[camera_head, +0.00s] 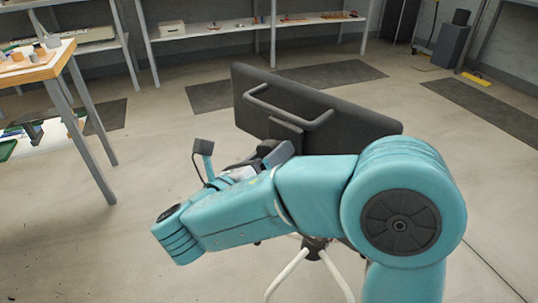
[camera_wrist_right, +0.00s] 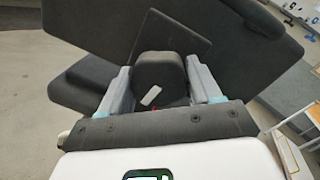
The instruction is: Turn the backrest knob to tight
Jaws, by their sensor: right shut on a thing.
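The chair's dark backrest (camera_head: 340,110) stands upright beyond my right arm, with a bar handle (camera_head: 290,105) on its back. The backrest knob (camera_wrist_right: 158,72) is a black round knob in the right wrist view, with a white mark on its face and a small red mark just below it. My right gripper (camera_wrist_right: 160,78) has one grey finger on each side of the knob and is shut on it. In the head view the gripper (camera_head: 276,154) is mostly hidden behind my teal forearm, and the knob cannot be made out. My left gripper is not in view.
A wooden-topped workbench (camera_head: 38,70) with small items stands at the left. Shelves (camera_head: 215,30) line the back wall. The chair's pale legs (camera_head: 287,275) spread on the floor below my arm. Open floor and dark mats (camera_head: 210,96) lie around the chair.

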